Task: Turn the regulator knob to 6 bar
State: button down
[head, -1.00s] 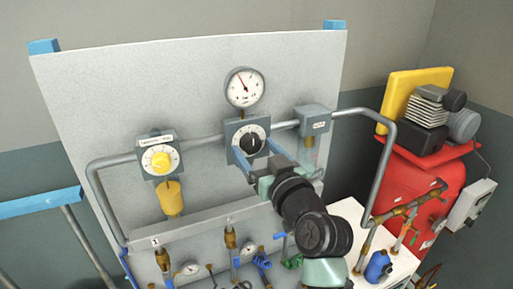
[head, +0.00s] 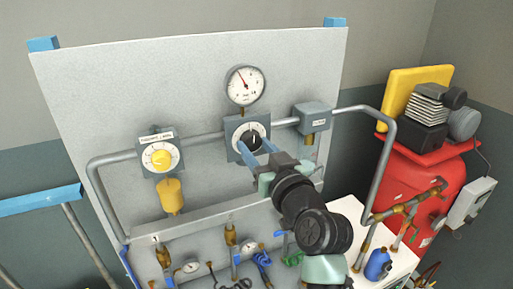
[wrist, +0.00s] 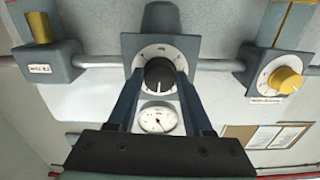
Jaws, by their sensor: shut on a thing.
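The regulator knob (head: 253,140) is black and sits on a white dial on a grey-blue square block in the middle of the panel. Above it is a round white gauge (head: 244,85) with a red needle pointing up and slightly left. My gripper (wrist: 159,82) has its two blue fingers on either side of the knob and is shut on it. The wrist view is upside down, with the knob (wrist: 159,74) between the fingers and the gauge (wrist: 158,119) below it. The dial's numbers are too small to read.
A yellow knob (head: 160,157) on another block is at the left. A grey box (head: 313,118) sits on the pipe at the right. Blue-handled valves and small gauges line the panel's lower part. A red tank (head: 428,190) stands at the far right. The upper panel (head: 100,100) is bare.

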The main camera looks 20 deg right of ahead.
jog(key=m+p, duration=0.1)
jog(key=m, duration=0.5)
jog(key=shift+a+m, duration=0.1)
jog(key=shift+m, duration=0.2)
jog(key=m+p, duration=0.2)
jog(key=m, duration=0.4)
dwell(0.5)
jog(key=shift+c, duration=1.6)
grip_release()
